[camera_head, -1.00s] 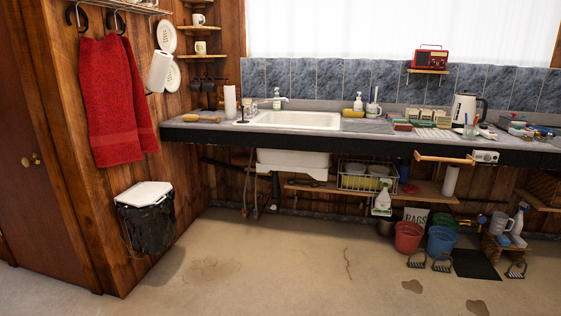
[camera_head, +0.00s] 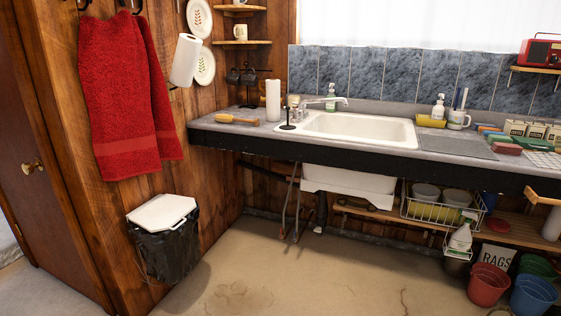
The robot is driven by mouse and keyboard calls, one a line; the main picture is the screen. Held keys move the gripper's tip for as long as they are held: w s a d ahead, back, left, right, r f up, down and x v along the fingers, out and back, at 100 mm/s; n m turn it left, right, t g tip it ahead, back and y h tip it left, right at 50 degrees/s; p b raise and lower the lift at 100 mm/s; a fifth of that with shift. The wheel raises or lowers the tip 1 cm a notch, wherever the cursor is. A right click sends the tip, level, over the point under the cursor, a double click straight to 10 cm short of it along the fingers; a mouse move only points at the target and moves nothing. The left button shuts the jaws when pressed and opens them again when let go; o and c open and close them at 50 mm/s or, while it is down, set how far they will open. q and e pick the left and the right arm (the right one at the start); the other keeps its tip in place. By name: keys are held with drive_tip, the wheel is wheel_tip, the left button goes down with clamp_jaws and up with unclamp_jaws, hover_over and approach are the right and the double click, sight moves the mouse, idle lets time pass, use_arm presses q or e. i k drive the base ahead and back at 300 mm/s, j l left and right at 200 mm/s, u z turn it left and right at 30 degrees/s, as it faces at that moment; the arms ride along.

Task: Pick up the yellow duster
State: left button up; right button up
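A flat yellow item (camera_head: 431,121), which may be the yellow duster, lies on the counter right of the sink, in front of a white soap bottle (camera_head: 438,106). It is too small to tell whether it is cloth or sponge. A yellow-brown, brush-like item (camera_head: 237,119) lies on the counter's left end. Neither of my grippers is in view.
The counter (camera_head: 250,132) runs along the back wall with a white sink (camera_head: 360,130). A lidded bin (camera_head: 165,245) hangs at left below a red towel (camera_head: 125,100). Red (camera_head: 487,285) and blue (camera_head: 533,296) buckets stand at lower right. The middle floor is clear.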

sight(223, 118)
drive_tip(key=i, duration=1.5)
